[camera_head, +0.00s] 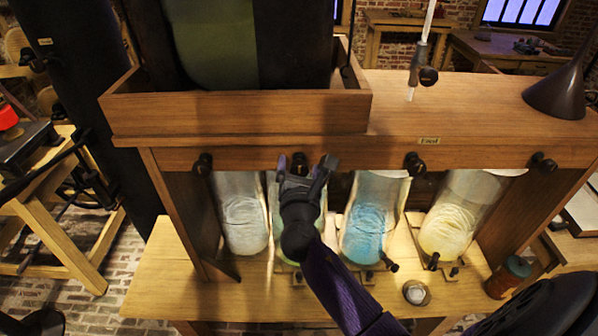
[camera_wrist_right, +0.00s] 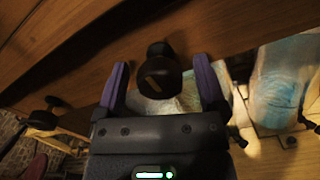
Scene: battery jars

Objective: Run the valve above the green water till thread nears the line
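Four glass jars stand under the wooden rack. The green-water jar (camera_head: 275,212) is second from the left, largely hidden behind my right arm. A dark valve knob (camera_head: 299,163) sits above it on the rack's front rail. In the right wrist view the knob (camera_wrist_right: 160,78) carries a short pale mark. My right gripper (camera_head: 307,172) is at this knob. Its two purple fingers stand apart on either side of the knob, with gaps visible in the right wrist view (camera_wrist_right: 161,65). The thread, the line and the water level are not discernible. My left gripper is not in view.
A clear jar (camera_head: 241,215) is left of the green one; a blue jar (camera_head: 369,222) and a yellow jar (camera_head: 447,228) are right. Other valve knobs (camera_head: 203,163) (camera_head: 415,163) line the rail. A small cup (camera_head: 416,293) and brown bottle (camera_head: 508,277) stand at front right.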

